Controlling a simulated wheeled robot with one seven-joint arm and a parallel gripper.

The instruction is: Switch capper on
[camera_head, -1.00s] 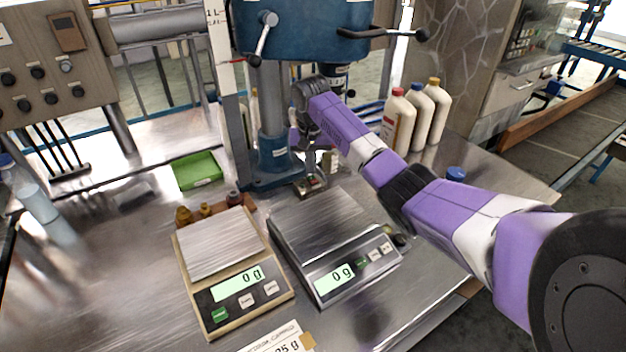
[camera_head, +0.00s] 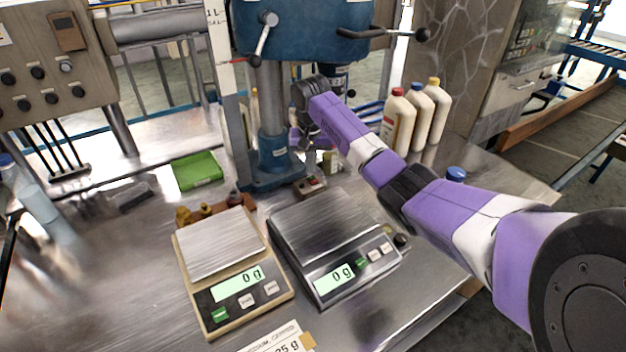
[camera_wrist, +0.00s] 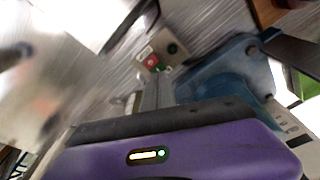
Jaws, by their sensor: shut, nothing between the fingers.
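The capper (camera_head: 272,150) is a blue machine with a grey column, standing on the metal table at the back middle. In the wrist view the switch box (camera_wrist: 160,56) shows a red button (camera_wrist: 152,62) and a green button (camera_wrist: 172,48). Whether either is pressed or lit I cannot tell. My gripper (camera_head: 308,145) is shut and empty, above and behind the box in the head view. In the wrist view its fingers (camera_wrist: 150,92) point toward the box, apparently apart from it.
Two scales (camera_head: 215,245) (camera_head: 325,235), both reading 0 g, stand in front of the capper. A green tray (camera_head: 196,170) lies to the left. Several white bottles (camera_head: 398,120) and a blue cap (camera_head: 456,174) are to the right. Levers (camera_head: 385,34) stick out from the capper's head.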

